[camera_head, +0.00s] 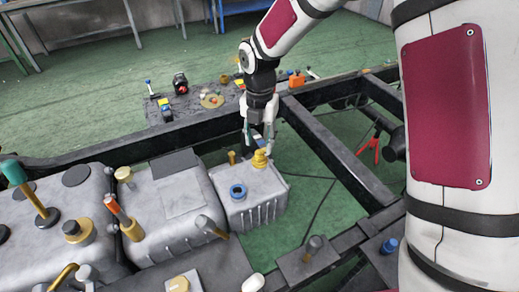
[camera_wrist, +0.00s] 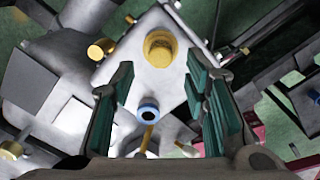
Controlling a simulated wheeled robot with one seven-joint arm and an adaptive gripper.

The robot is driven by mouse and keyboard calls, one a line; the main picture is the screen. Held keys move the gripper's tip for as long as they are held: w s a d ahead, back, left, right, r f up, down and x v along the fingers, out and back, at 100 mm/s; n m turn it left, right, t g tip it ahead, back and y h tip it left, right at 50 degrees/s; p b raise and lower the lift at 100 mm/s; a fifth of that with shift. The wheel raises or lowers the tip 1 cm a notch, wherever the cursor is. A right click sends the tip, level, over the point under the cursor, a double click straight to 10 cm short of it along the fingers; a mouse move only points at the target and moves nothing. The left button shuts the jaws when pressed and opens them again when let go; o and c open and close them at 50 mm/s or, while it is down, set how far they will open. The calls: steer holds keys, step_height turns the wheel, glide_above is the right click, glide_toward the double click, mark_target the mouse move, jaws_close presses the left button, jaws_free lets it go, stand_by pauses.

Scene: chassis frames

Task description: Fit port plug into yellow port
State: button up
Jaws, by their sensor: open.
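A small grey tank (camera_head: 265,207) has a blue-ringed port (camera_head: 238,191) with a dark opening. At its back right corner is the yellow port (camera_head: 259,164). A yellow piece that looks like the port plug (camera_head: 260,154) stands up from it; I cannot tell how deep it sits. In the wrist view, the yellow plug and port (camera_wrist: 160,47) lie beyond the fingertips, and the blue port (camera_wrist: 148,112) shows between the fingers. My gripper (camera_head: 258,142) is open and empty, pointing down just above the yellow port, its green-padded fingers apart (camera_wrist: 160,85).
Larger grey tanks (camera_head: 165,213) with several upright caps and handles stand at the left. Dark chassis beams (camera_head: 335,165) surround the small tank. A board with small parts (camera_head: 205,100) lies behind. Green floor (camera_head: 330,195) shows through the frame at the right.

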mark_target(260, 152)
step_height(260, 152, up, 7)
stand_by(0.3)
steer(key=s+d+r+m+t, duration=0.2)
steer(key=s+d+r+m, duration=0.8)
steer(key=s+r+m, duration=0.4)
steer(key=s+d+m+t, duration=0.1)
steer(key=s+d+m, duration=0.2)
steer(key=s+m, duration=0.4)
steer(key=s+d+f+m, duration=0.1)
steer(key=s+d+m, duration=0.1)
steer(key=s+m, duration=0.6)
steer(key=m, duration=0.2)
steer(key=shift+s+d+m+t, duration=0.2)
steer(key=shift+d+m+t, duration=0.1)
steer(key=shift+d+t, duration=0.1)
steer(key=shift+r+p, duration=0.7)
steer(key=shift+r, duration=0.15)
